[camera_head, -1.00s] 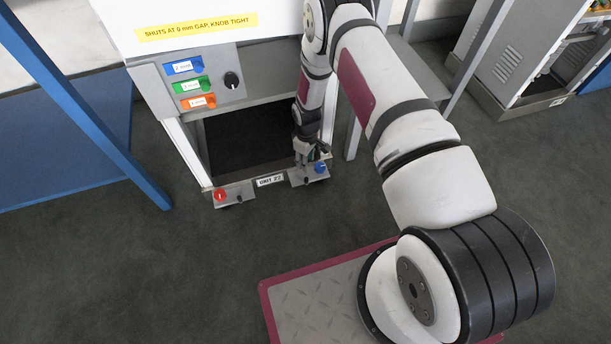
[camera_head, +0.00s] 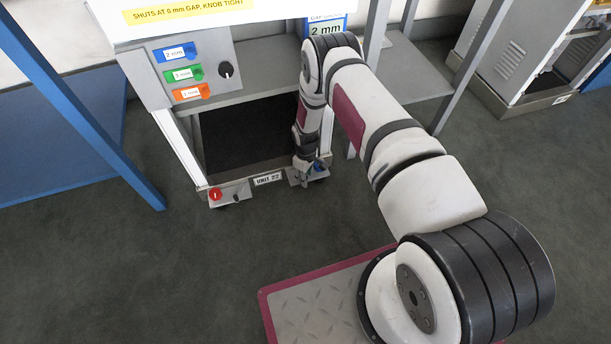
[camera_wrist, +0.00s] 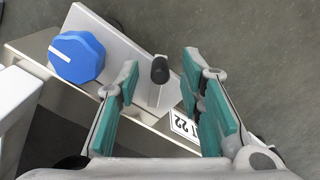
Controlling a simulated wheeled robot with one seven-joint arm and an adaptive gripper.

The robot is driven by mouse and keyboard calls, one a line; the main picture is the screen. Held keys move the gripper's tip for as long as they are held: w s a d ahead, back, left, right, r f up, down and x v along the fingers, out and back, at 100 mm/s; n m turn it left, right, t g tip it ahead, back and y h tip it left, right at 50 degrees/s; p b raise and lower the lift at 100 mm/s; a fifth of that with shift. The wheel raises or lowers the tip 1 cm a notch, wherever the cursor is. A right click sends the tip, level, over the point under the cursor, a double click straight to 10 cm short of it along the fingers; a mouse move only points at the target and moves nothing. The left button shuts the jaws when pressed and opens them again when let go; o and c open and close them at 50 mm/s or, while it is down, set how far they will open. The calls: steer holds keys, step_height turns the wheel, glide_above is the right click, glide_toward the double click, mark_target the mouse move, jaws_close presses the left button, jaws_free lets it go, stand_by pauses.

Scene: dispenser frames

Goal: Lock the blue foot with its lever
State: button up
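The blue foot (camera_head: 319,165) is at the front right corner of the cabinet base. In the wrist view its blue knob (camera_wrist: 77,57) with a white mark sits on a grey plate. The foot's lever, with a black end (camera_wrist: 160,69), stands to the right of the knob. My gripper (camera_head: 305,172) is low at this foot. In the wrist view my gripper (camera_wrist: 160,76) is open, its teal pads on either side of the lever's black end. A gap shows on both sides of it, and nothing is held.
A red foot (camera_head: 215,194) with a lever is at the front left corner. The UNIT 22 label (camera_head: 268,179) lies between the feet. A blue frame post (camera_head: 105,130) stands at left and a grey shelf frame (camera_head: 410,75) at right. Floor in front is clear.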

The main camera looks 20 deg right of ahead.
jaws_close()
steer(key=shift+s+a+m, duration=0.1)
steer(key=shift+a+m, duration=0.05)
steer(key=shift+m, duration=0.15)
steer(key=shift+a+m, duration=0.85)
steer(key=shift+m, duration=1.05)
steer(key=shift+a+m, duration=0.85)
steer(key=shift+m, duration=1.05)
steer(key=shift+a+m, duration=0.85)
steer(key=shift+m, duration=1.05)
steer(key=shift+a, duration=0.1)
jaws_free()
